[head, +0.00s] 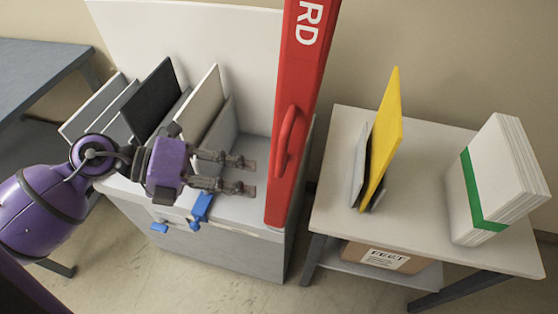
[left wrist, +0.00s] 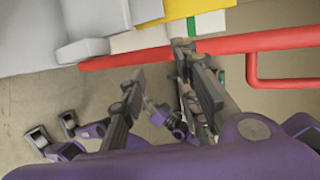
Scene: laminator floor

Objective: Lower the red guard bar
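The red guard bar (head: 300,90) stands nearly upright in the head view, tilted a little, with white letters "RD" near its top. Its red loop handle (head: 287,140) is on the side facing me. My left gripper (head: 250,176) is open and empty, its two fingers pointing right toward the bar's lower part, just left of it and below the handle. In the left wrist view the bar (left wrist: 130,58) crosses beyond the open fingers (left wrist: 161,60), and the handle (left wrist: 285,84) is to the right.
A white-grey machine (head: 190,245) with upright black, grey and white panels (head: 152,100) stands below the arm, blue levers (head: 202,207) on its front. A side table (head: 425,150) at right holds a yellow panel (head: 385,140) and a green-banded white stack (head: 495,180). A grey table (head: 40,70) is at left.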

